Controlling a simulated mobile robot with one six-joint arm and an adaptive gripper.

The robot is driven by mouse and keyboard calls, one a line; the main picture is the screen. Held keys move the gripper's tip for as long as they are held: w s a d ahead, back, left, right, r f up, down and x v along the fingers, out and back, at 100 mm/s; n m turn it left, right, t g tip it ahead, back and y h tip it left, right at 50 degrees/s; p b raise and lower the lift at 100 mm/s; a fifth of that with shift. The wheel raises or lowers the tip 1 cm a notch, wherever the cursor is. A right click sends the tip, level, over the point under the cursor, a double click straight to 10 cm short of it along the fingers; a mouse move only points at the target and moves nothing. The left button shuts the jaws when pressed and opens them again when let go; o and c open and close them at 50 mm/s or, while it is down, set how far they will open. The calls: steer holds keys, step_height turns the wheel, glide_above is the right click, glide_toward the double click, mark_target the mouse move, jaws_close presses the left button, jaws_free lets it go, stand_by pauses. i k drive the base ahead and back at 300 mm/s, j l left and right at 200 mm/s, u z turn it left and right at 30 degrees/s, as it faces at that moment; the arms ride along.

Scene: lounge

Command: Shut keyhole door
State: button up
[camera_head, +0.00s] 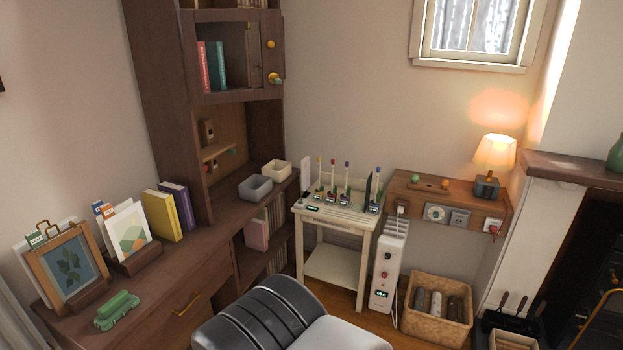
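The upper cupboard (221,94) of the tall dark wooden shelf unit is at the upper left, and its front stands open with red and teal books visible inside. At its right side is a brown door panel (271,60). A round orange knob (271,44) sits high on that side, and a yellow and green knob or key (277,79) sits lower. I cannot make out a keyhole at this size. My gripper is not in view.
A wooden desk (190,270) with picture frames and books runs along the left. Two small bins (255,188) stand below the cupboard. A white side table (334,215), a white heater (388,268) and a wicker basket (437,322) stand at the centre right.

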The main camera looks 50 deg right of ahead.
mark_target(270, 21)
steer(key=z, duration=1.2)
